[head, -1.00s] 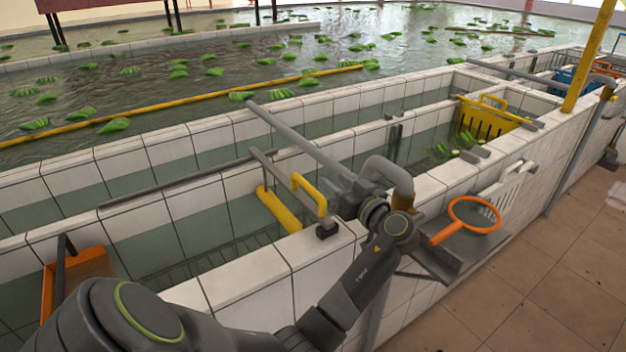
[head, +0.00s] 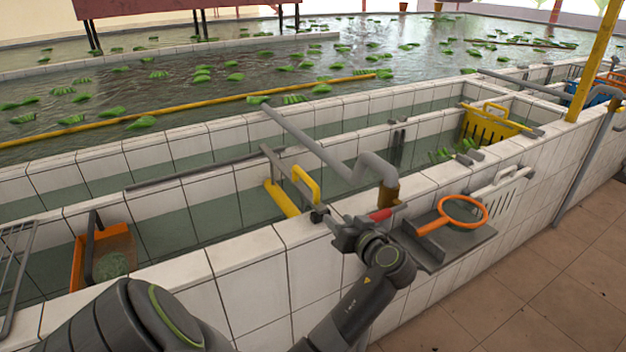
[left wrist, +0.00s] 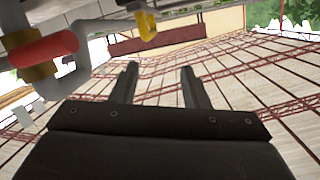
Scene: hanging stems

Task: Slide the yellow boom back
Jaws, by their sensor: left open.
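In the head view, a yellow tube (head: 282,198) lies across the near channel, with a grey bar and an upright yellow handle (head: 306,184) at its wall end. A long yellow floating pole (head: 190,102) also lies on the big pool; I cannot tell for certain which is the boom. My left gripper (head: 338,222) is at the near wall's top edge, right of and below the yellow handle, apart from it. In the left wrist view, the gripper's two fingers (left wrist: 158,85) are spread with nothing between them. A yellow piece (left wrist: 147,24), probably the handle, shows beyond them.
A grey pipe with a brass end (head: 388,194) and red lever (head: 380,214) stands close right of my gripper. An orange hoop (head: 465,211) rests on a grey shelf on the wall. A yellow crate (head: 488,126) and orange scoop (head: 103,254) sit in the channels. Green bunches float beyond.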

